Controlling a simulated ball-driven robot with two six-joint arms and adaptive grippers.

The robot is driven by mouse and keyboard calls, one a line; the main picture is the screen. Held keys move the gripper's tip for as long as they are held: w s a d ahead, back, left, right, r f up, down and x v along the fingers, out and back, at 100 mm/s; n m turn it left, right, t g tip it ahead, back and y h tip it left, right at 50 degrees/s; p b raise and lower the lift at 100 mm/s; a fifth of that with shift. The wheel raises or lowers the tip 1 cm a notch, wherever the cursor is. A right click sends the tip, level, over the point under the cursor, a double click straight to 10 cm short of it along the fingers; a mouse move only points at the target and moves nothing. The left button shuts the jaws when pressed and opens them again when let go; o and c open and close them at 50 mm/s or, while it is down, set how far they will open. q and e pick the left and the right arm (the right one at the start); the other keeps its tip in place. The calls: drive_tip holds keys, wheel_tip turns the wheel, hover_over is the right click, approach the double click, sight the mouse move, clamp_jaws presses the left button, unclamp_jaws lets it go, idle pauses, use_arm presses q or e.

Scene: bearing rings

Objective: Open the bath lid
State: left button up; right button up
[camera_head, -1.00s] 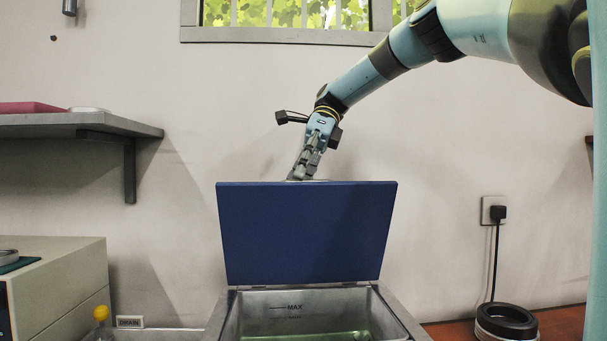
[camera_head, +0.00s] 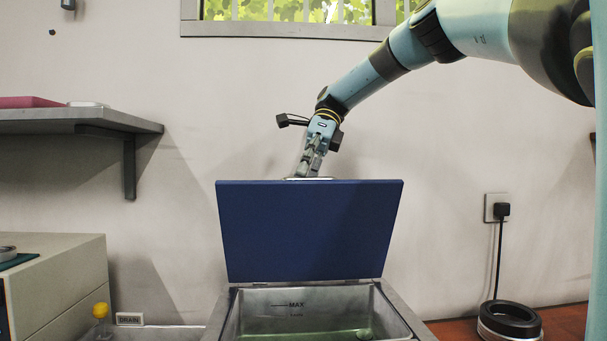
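The blue bath lid (camera_head: 308,232) stands raised on its hinge at the back of the metal bath (camera_head: 412,322). Its broad face is toward me. The open bath shows a MAX mark on its back wall and greenish liquid inside. My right gripper (camera_head: 308,172) is at the lid's top edge, by a pale strip that is probably the handle. Its fingertips are partly hidden behind the lid edge, so I cannot tell whether they are closed on it. My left gripper is out of view.
A grey shelf (camera_head: 80,122) juts from the wall at left, above a beige machine (camera_head: 60,280). A black-topped ring stack (camera_head: 510,320) sits at right, below a wall plug (camera_head: 501,210).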

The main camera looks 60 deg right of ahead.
drive_tip(key=shift+f, duration=0.2)
drive_tip(key=v, duration=0.7)
drive_tip(key=shift+d+r, duration=0.2)
drive_tip(key=shift+r, duration=0.15)
idle(0.4)
